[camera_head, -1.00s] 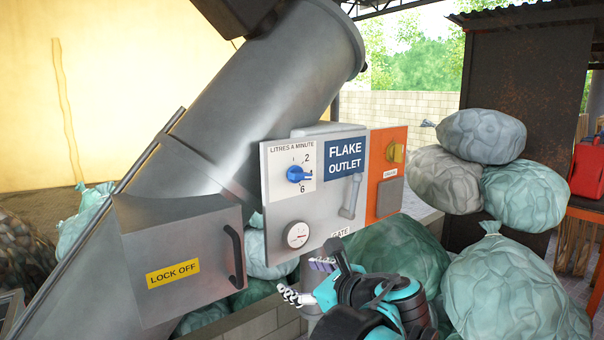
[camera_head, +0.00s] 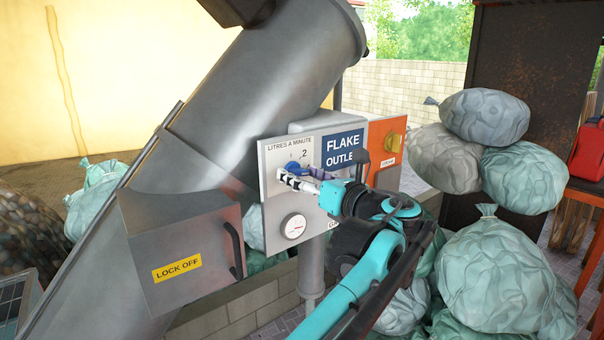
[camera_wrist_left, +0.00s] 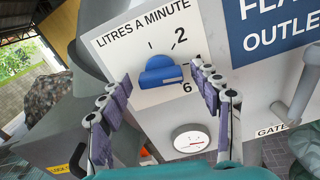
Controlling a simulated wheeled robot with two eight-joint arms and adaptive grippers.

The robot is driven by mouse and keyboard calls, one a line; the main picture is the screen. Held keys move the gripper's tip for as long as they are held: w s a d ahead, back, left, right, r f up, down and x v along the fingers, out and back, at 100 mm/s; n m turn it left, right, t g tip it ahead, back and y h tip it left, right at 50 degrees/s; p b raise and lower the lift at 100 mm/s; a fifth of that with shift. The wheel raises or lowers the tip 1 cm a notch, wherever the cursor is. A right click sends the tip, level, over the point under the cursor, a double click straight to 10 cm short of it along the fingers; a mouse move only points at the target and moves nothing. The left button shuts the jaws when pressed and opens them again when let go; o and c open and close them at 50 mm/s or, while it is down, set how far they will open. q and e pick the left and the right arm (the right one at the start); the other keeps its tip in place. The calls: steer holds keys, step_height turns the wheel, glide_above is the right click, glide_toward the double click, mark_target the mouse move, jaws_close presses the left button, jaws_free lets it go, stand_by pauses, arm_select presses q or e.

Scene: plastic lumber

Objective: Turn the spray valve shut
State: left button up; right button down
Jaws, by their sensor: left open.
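The spray valve is a blue knob (camera_head: 291,166) on the grey panel (camera_head: 271,216), under the label "LITRES A MINUTE". In the wrist view the knob (camera_wrist_left: 160,73) shows clearly, with its bar lying roughly across the dial and the marks 2 and 6 on the right. My left gripper (camera_head: 294,174) is at the panel in front of the knob and partly hides it. In the wrist view its two fingers (camera_wrist_left: 162,76) are open, one on each side of the knob. I cannot tell whether they touch it. My right gripper is not in view.
A round gauge (camera_head: 293,226) sits below the knob. The blue "FLAKE OUTLET" sign (camera_head: 342,144) and a grey gate handle (camera_wrist_left: 296,95) are to the right. A "LOCK OFF" box (camera_head: 190,240) stands left; bags (camera_head: 505,265) lie right.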

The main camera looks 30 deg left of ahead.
arm_select(q)
steer(key=shift+w, duration=0.1)
steer(key=shift+c, duration=1.3)
steer(key=c, duration=0.9)
steer(key=shift+n, duration=0.4)
steer(key=n, duration=0.3)
steer(key=shift+n+p, duration=0.3)
steer(key=n, duration=0.5)
steer(key=n+p, duration=0.1)
steer(key=n, duration=0.4)
steer(key=shift+n, duration=0.4)
steer(key=n, duration=0.4)
steer(key=shift+n, duration=0.4)
